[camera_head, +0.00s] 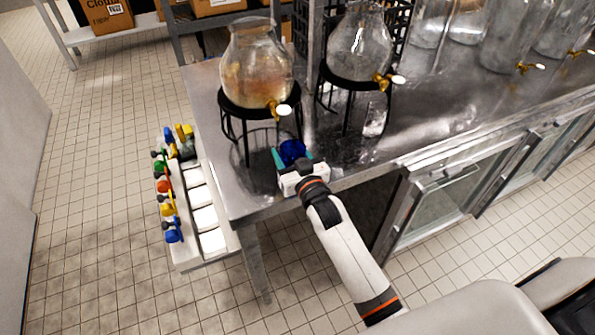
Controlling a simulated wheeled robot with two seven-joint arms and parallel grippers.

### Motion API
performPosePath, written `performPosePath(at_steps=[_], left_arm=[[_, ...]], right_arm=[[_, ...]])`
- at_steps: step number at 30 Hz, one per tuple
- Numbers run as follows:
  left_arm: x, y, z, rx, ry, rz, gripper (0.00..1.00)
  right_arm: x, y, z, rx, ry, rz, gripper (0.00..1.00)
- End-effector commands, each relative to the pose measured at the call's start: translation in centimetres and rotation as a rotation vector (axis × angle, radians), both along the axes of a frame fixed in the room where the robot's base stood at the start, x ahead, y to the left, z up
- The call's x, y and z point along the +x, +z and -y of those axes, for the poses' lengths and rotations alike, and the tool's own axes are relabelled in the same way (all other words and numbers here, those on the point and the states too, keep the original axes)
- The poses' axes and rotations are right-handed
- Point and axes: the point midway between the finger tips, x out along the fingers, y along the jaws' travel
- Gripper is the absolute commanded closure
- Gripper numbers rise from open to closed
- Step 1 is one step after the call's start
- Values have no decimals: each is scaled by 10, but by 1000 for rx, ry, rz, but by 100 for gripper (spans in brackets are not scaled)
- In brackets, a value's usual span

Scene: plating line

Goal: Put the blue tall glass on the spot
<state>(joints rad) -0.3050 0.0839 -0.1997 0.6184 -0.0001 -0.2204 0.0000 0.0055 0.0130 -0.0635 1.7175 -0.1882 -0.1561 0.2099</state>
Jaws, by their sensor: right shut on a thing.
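The blue tall glass (291,151) is at the front left part of the metal counter, just in front of the first dispenser. My right gripper (293,160) is shut on it, with its teal fingers at the glass's sides. The gripper hides the lower part of the glass, so I cannot tell whether it touches the counter. I cannot make out a marked spot. My left gripper is not in view.
A glass dispenser (257,70) with a gold tap stands on a black stand close behind the glass. A second dispenser (358,45) stands to its right. A low white unit (187,262) with coloured valves stands left.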

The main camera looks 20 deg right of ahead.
Motion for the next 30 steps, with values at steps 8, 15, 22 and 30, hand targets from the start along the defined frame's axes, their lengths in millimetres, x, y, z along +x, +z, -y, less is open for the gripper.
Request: performPosePath(at_steps=[8,15,22,30], left_arm=[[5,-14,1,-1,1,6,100],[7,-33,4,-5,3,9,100],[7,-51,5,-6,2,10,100],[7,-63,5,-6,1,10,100]], right_arm=[[12,-9,1,0,0,2,74],[24,-24,0,1,0,3,74],[36,-36,0,1,0,2,74],[58,-34,-1,0,1,4,74]])
